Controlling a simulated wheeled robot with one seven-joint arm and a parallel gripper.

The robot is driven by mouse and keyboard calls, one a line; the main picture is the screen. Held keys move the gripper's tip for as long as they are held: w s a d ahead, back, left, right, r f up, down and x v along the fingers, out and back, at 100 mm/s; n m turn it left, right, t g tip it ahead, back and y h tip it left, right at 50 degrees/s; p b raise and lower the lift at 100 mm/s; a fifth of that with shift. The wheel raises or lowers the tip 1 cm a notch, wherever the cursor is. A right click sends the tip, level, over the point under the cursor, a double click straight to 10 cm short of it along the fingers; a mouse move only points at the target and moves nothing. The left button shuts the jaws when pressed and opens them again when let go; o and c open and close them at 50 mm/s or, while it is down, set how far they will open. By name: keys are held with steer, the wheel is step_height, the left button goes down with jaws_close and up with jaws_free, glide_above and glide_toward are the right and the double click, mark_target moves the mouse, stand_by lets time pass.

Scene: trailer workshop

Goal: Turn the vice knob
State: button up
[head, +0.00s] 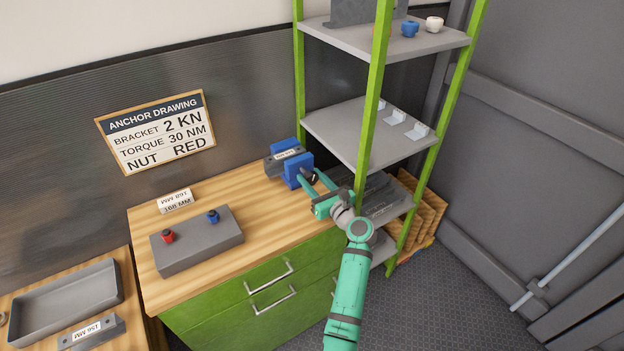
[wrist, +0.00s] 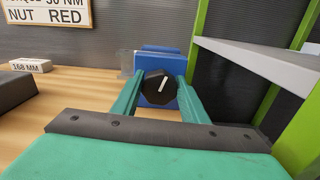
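The blue vice (head: 298,168) stands at the right end of the wooden bench top, with a labelled grey block (head: 288,155) at its jaws. Its black knob (wrist: 160,87) faces me in the wrist view and carries a white line, tilted slightly right of vertical. My green gripper (head: 318,184) reaches the vice from the right. In the wrist view my gripper (wrist: 160,82) is open, with one finger on each side of the knob. Narrow gaps seem to show between the fingers and the knob; contact is not clear.
A green-framed shelf (head: 370,95) stands close to the right of my gripper. A grey block (head: 197,245) with a red and a blue knobbed piece lies on the bench's left part. A 168 MM label block (head: 175,201) stands behind it. A grey tray (head: 65,302) is at lower left.

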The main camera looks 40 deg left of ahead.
steer(key=shift+n, duration=0.3)
